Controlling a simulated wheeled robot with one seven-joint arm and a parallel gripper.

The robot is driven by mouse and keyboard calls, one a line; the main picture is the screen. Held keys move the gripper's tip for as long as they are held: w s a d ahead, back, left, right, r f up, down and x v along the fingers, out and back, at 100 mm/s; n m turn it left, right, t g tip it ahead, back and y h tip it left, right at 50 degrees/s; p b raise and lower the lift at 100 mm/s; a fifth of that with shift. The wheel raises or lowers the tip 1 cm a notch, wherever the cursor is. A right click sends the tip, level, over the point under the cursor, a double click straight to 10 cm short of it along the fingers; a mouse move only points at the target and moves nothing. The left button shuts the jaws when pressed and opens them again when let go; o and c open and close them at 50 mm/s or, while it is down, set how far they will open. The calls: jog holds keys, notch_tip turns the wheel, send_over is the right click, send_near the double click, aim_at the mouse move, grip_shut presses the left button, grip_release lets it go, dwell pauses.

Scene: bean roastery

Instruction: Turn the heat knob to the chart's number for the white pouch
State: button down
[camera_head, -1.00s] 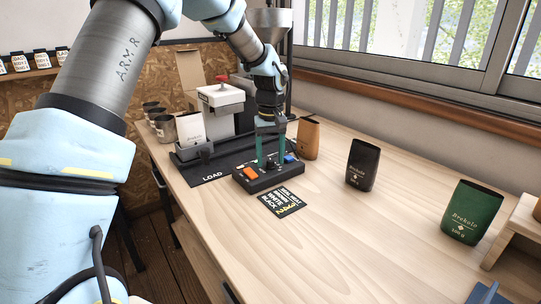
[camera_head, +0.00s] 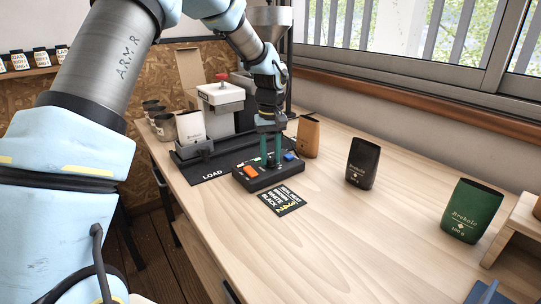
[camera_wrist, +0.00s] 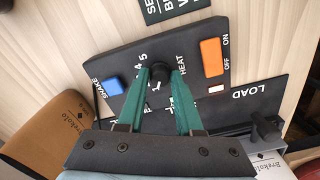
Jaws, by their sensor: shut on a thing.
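My gripper (camera_head: 271,163) has green fingers and reaches down onto the black control box (camera_head: 262,183). In the wrist view its fingertips (camera_wrist: 158,78) are shut on the dark round heat knob (camera_wrist: 159,71). Dial numbers including 4 and 5 show around the knob; its pointer is hidden or too dark to read. The black chart card (camera_head: 283,201) lies on the table before the box, with a heading and colour names; its numbers are too small to read. The white pouch (camera_head: 190,125) stands at the sealer (camera_head: 220,100); its edge shows in the wrist view (camera_wrist: 268,167).
The box has an orange ON/OFF switch (camera_wrist: 211,57) and a blue SHAKE button (camera_wrist: 114,86). A brown pouch (camera_head: 308,138) stands close behind the box. A black pouch (camera_head: 362,164) and green pouch (camera_head: 472,210) stand to the right. The table's front middle is clear.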

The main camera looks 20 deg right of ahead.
dwell(0.3)
jog(key=m+p, duration=0.1)
jog(key=m, duration=0.3)
jog(key=m+p, duration=0.1)
jog(key=m, duration=0.3)
jog(key=shift+r, duration=0.1)
jog(key=m+p, duration=0.1)
jog(key=m, duration=0.4)
jog(key=shift+w+m, duration=0.1)
jog(key=shift+m, duration=0.3)
jog(key=shift+m+p, duration=0.8)
jog(key=shift+m, duration=1.1)
jog(key=c, duration=0.6)
grip_release()
